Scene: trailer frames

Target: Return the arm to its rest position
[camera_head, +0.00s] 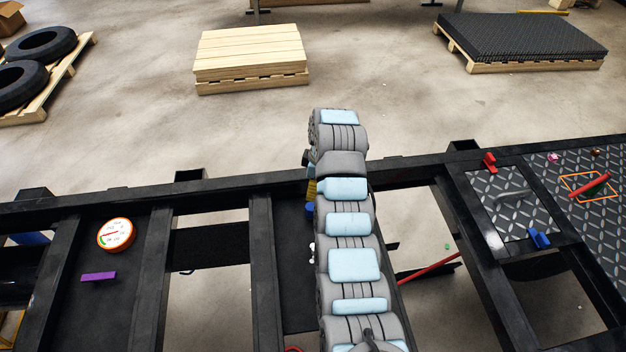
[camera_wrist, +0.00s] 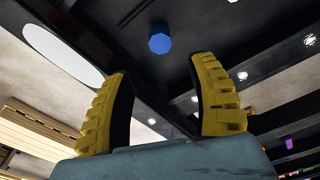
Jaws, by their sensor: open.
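My gripper (camera_wrist: 160,100) shows in the wrist view with its two yellow fingers spread wide apart, with nothing between them. A blue round object (camera_wrist: 160,43) lies on a dark surface beyond the fingertips, apart from them. In the head view my grey arm with light blue pads reaches up the middle of the picture, over the black trailer frame (camera_head: 230,191). A small yellow and blue part shows left of the arm; the gripper's fingertips are mostly hidden behind the arm there.
A round gauge (camera_head: 116,234) and a purple block (camera_head: 99,276) sit on the left. Right are a diamond-plate panel (camera_head: 512,205) with red (camera_head: 489,162) and blue (camera_head: 538,238) clamps, and a red rod (camera_head: 428,268). Pallets stand on the floor behind. The frame has open gaps.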

